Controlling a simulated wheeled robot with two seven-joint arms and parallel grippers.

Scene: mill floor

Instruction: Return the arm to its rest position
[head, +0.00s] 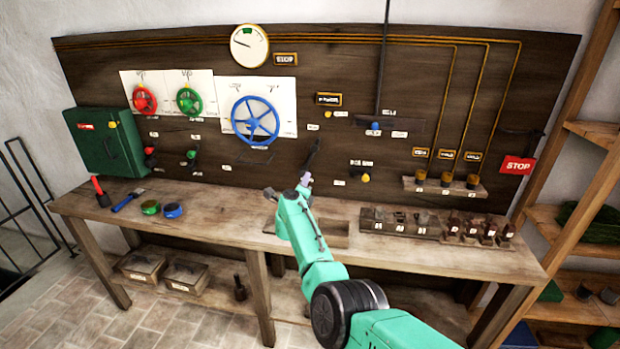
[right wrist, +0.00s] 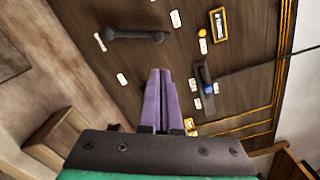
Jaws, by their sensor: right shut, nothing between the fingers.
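My right arm, teal with a black joint, reaches in from the lower right of the head view over the bench (head: 370,249). Its gripper (head: 305,179) is in front of the lower middle of the dark wooden panel (head: 330,60). In the right wrist view the purple fingers of the right gripper (right wrist: 160,75) are together with nothing between them. They point towards the panel (right wrist: 130,70), with a dark lever handle (right wrist: 135,35) to their left and a blue-knobbed lever (right wrist: 207,90) to their right. My left gripper is in neither view.
The panel carries red (head: 144,100), green (head: 189,101) and blue (head: 254,120) wheels, and a gauge (head: 249,46). A green box (head: 107,142) hangs at left. Tools and tins lie on the bench's left; labelled blocks (head: 480,230) stand on its right. Shelves (head: 590,135) are at far right.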

